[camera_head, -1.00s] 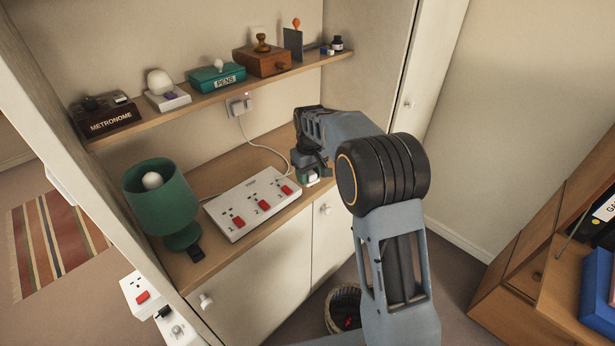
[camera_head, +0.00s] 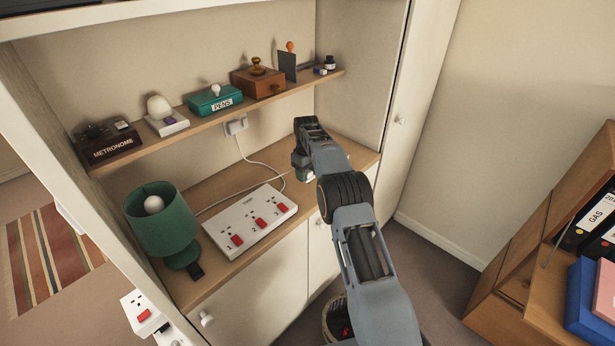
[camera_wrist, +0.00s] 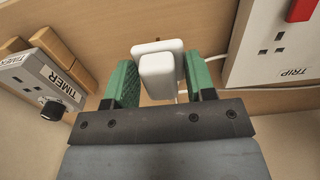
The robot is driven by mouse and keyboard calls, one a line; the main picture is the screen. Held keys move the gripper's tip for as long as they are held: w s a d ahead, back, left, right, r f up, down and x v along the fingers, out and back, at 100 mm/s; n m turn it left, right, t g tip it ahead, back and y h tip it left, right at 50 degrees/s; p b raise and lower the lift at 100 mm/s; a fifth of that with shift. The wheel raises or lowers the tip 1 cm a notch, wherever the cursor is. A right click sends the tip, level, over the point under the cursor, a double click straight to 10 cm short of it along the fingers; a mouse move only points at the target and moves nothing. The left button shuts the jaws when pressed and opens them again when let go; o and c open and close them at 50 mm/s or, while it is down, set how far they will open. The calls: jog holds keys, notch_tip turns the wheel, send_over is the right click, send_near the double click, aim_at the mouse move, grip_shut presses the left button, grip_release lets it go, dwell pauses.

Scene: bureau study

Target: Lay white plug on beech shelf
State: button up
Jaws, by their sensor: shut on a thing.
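The white plug (camera_wrist: 158,75) is between the green-padded jaws of my gripper (camera_wrist: 155,84) in the wrist view, and my gripper is shut on it. In the head view my gripper (camera_head: 305,177) is low over the right part of the wooden lower shelf (camera_head: 225,187), right of the white socket strip. The plug is mostly hidden there. In the wrist view the wooden surface (camera_wrist: 275,101) lies behind the plug; I cannot tell whether they touch. The upper wooden shelf (camera_head: 222,116) is above and left of my gripper.
The white socket strip (camera_head: 250,222) with red switches and a green lamp (camera_head: 163,220) stand on the lower shelf. A white cable (camera_head: 262,165) runs from the wall socket (camera_head: 236,125). The upper shelf holds a metronome box (camera_head: 107,146), green pens box (camera_head: 215,101) and wooden box (camera_head: 258,83).

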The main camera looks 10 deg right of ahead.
aim_at(307, 178)
jog(key=shift+w+d+f+p, duration=0.25)
jog(key=shift+w+f+p, duration=0.2)
jog(key=shift+f, duration=0.2)
notch_tip(307, 178, down, 2)
jog(key=shift+f+p, duration=0.2)
jog(key=shift+p, duration=0.35)
jog(key=shift+f, duration=0.3)
jog(key=shift+f, duration=0.2)
jog(key=o, duration=0.9)
jog(key=shift+o, duration=0.2)
